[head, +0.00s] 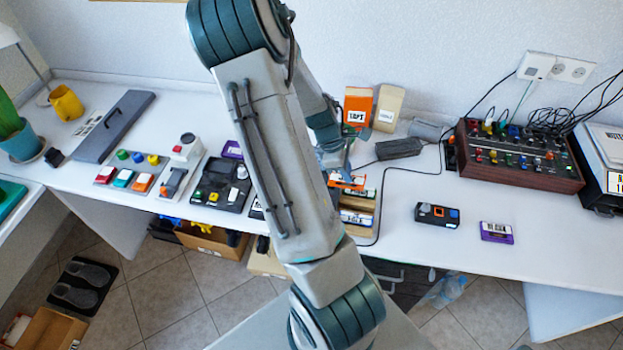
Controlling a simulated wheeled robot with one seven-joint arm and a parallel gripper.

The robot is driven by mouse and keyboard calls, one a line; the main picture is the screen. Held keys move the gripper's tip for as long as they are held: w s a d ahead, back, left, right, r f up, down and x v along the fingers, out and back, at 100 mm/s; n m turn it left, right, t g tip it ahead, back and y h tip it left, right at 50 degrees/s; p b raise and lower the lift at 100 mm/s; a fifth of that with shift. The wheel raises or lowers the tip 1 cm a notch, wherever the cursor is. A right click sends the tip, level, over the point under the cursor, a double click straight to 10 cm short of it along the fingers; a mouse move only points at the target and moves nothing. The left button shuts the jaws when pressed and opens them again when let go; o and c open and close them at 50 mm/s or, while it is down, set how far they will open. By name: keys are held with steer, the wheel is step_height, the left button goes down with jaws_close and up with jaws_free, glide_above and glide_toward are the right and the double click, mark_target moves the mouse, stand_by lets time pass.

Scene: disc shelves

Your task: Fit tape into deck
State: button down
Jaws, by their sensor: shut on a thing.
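My gripper (338,168) points down behind my forearm, right of the middle of the table, and is partly hidden. An orange-and-white tape (347,182) is at its fingertips, and the gripper appears shut on it. The tape is just above or at the far end of an open wooden box (366,204) holding other tapes; I cannot tell if they touch. A purple tape (496,232) lies flat at the right. A black deck-like unit with coloured buttons (222,186) sits left of my arm, partly hidden by it. A small black device with an orange button (437,215) lies right of the box.
Orange (357,107) and tan (388,108) boxes stand by the wall behind my gripper. A mixer with cables (519,155) is at the right. Coloured button blocks (124,178) and a grey panel with a handle (114,126) are at the left. The table's front right is mostly clear.

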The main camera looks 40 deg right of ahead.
steer(key=w+a+f+b, duration=0.1)
steer(key=w+f+b, duration=0.1)
steer(key=w+f, duration=0.1)
steer(key=w+f+b, duration=0.1)
steer(key=w+f, duration=0.2)
steer(key=f, duration=0.1)
steer(key=w+a+f+b, duration=0.1)
steer(key=w+f+b, duration=0.1)
steer(key=w+f, duration=0.1)
steer(key=shift+w+a+f+b, duration=0.3)
steer(key=shift+w+b, duration=0.05)
steer(key=shift+r, duration=0.15)
steer(key=c, duration=1.5)
jaws_free()
steer(key=v, duration=1.1)
steer(key=s+a+r+m+t+y, duration=0.35)
steer(key=s+a+r+m, duration=0.2)
steer(key=a+r, duration=0.7)
steer(key=shift+s+a+r+m+t+h+b, duration=0.1)
steer(key=shift+s+a+r+m+t, duration=0.4)
steer(key=shift+s+a, duration=1.4)
steer(key=shift+s+a+r+m+t+h+b, duration=0.1)
steer(key=shift+s+a+r+m+t, duration=0.35)
steer(key=shift+s+a, duration=1.4)
steer(key=shift+s+a+r+m+t+h+b, duration=0.1)
steer(key=shift+s+a+r+m+t, duration=0.35)
steer(key=shift+s+a, duration=1.45)
